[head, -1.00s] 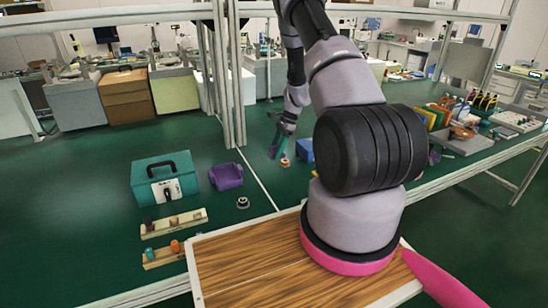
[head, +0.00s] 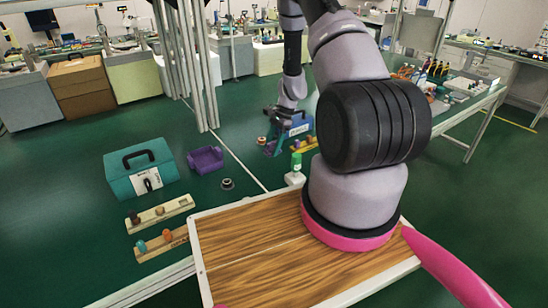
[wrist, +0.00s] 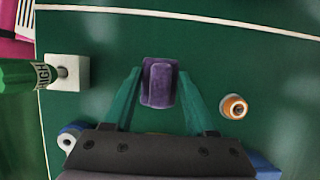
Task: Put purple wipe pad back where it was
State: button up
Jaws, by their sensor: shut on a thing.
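My gripper (wrist: 160,90) has two teal fingers shut on the purple wipe pad (wrist: 159,83), one finger on each side. The pad is a small rounded block, seen from above in the wrist view, with green surface around it. The pad is too small there to make out clearly. I cannot tell how high the pad is above the bench.
An orange-rimmed round part (wrist: 235,106) lies to the right there. A purple tray (head: 205,159), teal toolbox (head: 120,176) and dark ring (head: 227,184) are further left in the head view.

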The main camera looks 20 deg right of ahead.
aim_at(272, 162)
jog(key=shift+f, duration=2.15)
jog(key=shift+f, duration=0.2)
jog(key=o, duration=1.3)
jog(key=shift+r, duration=0.1)
